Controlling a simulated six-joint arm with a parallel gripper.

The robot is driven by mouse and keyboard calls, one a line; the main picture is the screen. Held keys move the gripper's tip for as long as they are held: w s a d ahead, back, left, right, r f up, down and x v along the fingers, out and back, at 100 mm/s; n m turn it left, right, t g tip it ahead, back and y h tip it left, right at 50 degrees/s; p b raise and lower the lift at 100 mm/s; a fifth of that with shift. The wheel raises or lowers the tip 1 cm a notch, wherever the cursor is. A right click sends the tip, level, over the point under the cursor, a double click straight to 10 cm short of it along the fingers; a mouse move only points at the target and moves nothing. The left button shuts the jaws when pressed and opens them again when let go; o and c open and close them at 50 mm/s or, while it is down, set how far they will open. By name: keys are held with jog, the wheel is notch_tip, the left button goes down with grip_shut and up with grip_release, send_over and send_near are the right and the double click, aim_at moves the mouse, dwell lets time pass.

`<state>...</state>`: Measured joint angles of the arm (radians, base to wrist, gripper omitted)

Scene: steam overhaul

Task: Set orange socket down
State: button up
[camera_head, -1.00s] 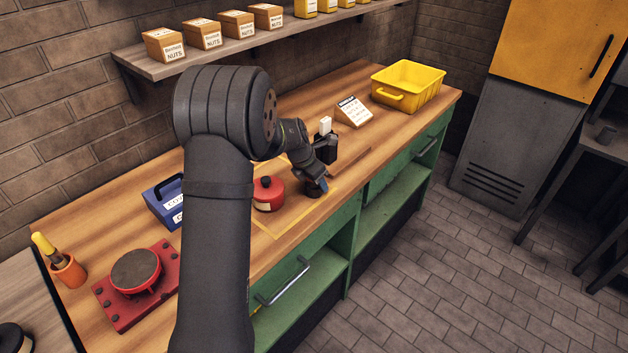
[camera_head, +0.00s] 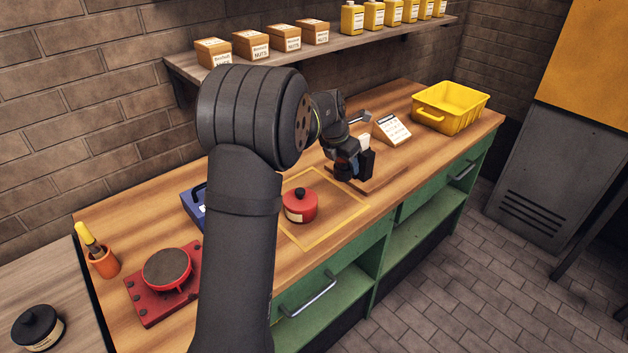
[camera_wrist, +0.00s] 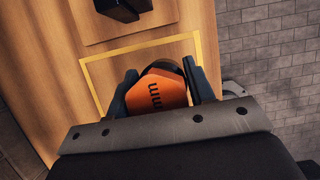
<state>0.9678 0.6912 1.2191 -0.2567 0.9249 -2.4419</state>
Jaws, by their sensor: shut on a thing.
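The orange socket (camera_wrist: 158,90) is between the two dark fingers of my gripper (camera_wrist: 166,88) in the wrist view. Its orange face carries dark "mm" lettering, and a dark curved part shows behind it. My gripper is shut on it. In the head view my gripper (camera_head: 346,172) hangs over the bench, near a black block (camera_head: 367,160) on a low wooden board (camera_head: 385,184). I cannot make out the socket in that view. A yellow outlined square (camera_head: 338,232) lies on the bench in front; its outline (camera_wrist: 140,47) also shows under my gripper in the wrist view.
A red lidded pot (camera_head: 300,206) stands inside the outline. A sign (camera_head: 391,130) and a yellow bin (camera_head: 450,108) stand farther right. A blue carrier (camera_head: 193,208), a red fixture (camera_head: 166,280) and an orange cup (camera_head: 104,262) are at left. The outline's right part is clear.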

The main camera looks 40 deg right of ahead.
jog(key=w+f+n, duration=0.1)
jog(key=w+f, duration=0.1)
jog(key=w, duration=0.3)
jog(key=w+a+f+n+t, duration=0.1)
jog(key=w+f, duration=0.1)
jog(key=w, duration=0.4)
jog(key=w+a+f+n, duration=0.1)
jog(key=w+f+n, duration=0.1)
jog(key=w, duration=0.4)
jog(key=shift+w+a+t, duration=0.15)
jog(key=shift+w+t, duration=0.05)
jog(key=shift+t, duration=0.2)
jog(key=shift+f, duration=2)
jog(key=shift+f, duration=0.1)
jog(key=o, duration=1.3)
jog(key=shift+f, duration=0.1)
jog(key=v, duration=1.2)
jog(key=shift+r, duration=0.2)
